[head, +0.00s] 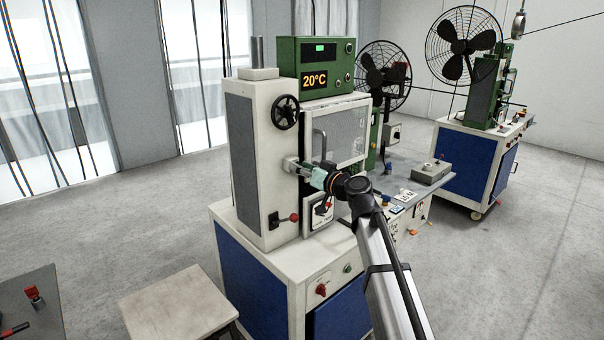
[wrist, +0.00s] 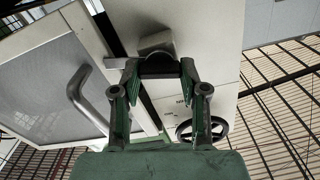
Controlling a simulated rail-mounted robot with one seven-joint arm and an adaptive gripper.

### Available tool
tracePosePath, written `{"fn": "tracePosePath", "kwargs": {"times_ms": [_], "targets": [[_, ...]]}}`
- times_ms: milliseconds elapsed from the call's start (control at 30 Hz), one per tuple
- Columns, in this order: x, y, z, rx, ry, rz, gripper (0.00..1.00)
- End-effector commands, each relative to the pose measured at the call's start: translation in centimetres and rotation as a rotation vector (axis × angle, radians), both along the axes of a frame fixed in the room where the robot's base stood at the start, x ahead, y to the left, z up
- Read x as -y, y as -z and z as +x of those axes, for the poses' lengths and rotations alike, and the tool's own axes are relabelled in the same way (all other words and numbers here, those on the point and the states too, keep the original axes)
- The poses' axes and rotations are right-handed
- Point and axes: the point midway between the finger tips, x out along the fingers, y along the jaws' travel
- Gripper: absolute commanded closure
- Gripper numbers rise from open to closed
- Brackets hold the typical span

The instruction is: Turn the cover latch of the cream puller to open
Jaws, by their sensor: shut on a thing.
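The cream puller (head: 265,175) stands on a white and blue cabinet. Its cover (head: 348,135) has a white frame, a grey panel and a bent metal handle (head: 320,143). The cover and handle also show at the left of the wrist view (wrist: 45,75). The cover latch (head: 291,163) sits by the cover's left edge in the head view; in the wrist view (wrist: 156,42) it is a light block at top centre. My gripper (head: 309,170) is at the latch, its fingers (wrist: 160,66) shut on it. The fingers hide part of the latch, so its exact turn is hard to tell.
A black handwheel (head: 286,112) is above the latch and a red-knobbed lever (head: 284,219) below it. A green box reading 20°C (head: 328,68) sits on top. A stool (head: 180,305) stands at front left. Fans and another machine are behind right.

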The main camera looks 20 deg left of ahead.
Motion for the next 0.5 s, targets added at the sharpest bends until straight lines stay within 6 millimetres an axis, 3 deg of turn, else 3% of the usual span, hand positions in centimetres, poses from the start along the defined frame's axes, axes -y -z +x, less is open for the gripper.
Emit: {"fn": "tracePosePath", "kwargs": {"times_ms": [500], "targets": [[0.02,0.08,0.23,-0.433,0.001,0.228,0.91]]}}
